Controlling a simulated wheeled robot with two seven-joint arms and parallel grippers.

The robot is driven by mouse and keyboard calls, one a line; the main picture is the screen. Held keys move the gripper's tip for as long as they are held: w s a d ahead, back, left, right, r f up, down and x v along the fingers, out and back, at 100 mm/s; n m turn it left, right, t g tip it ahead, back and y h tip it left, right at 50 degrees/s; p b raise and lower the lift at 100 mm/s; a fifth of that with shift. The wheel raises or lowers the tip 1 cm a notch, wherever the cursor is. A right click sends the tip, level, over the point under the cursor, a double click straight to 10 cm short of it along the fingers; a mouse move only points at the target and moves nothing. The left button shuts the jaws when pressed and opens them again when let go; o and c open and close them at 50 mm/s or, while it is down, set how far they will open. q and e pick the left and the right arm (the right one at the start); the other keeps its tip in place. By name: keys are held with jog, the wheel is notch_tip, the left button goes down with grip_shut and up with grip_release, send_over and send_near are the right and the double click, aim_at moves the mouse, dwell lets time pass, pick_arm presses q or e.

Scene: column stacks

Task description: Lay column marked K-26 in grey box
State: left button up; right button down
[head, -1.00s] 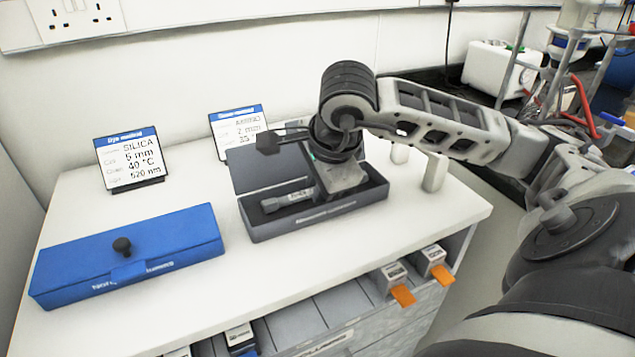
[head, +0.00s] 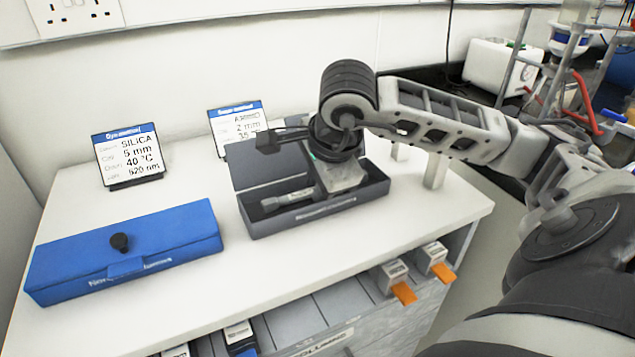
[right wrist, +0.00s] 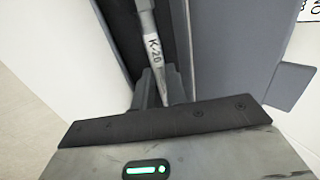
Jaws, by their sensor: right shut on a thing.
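The grey box (head: 262,226) stands open on the white bench, its lid tilted back. The column marked K-26 (head: 276,202) lies low inside it, its left end showing between the box walls. My right gripper (right wrist: 161,88) is shut on the column, down in the box. In the head view my right wrist hides the fingertips and the column's right end. My left gripper is not in view.
A shut blue box (head: 130,250) with a black knob lies to the left. Two sign cards (head: 129,156) (head: 237,126) stand behind. An open drawer (head: 330,308) below the bench top holds several labelled boxes. White posts (head: 435,170) stand right of the grey box.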

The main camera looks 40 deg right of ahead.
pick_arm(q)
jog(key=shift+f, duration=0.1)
pick_arm(e)
jog(key=c, duration=1.3)
grip_release()
jog(key=shift+c, duration=0.2)
jog(key=shift+f, duration=0.15)
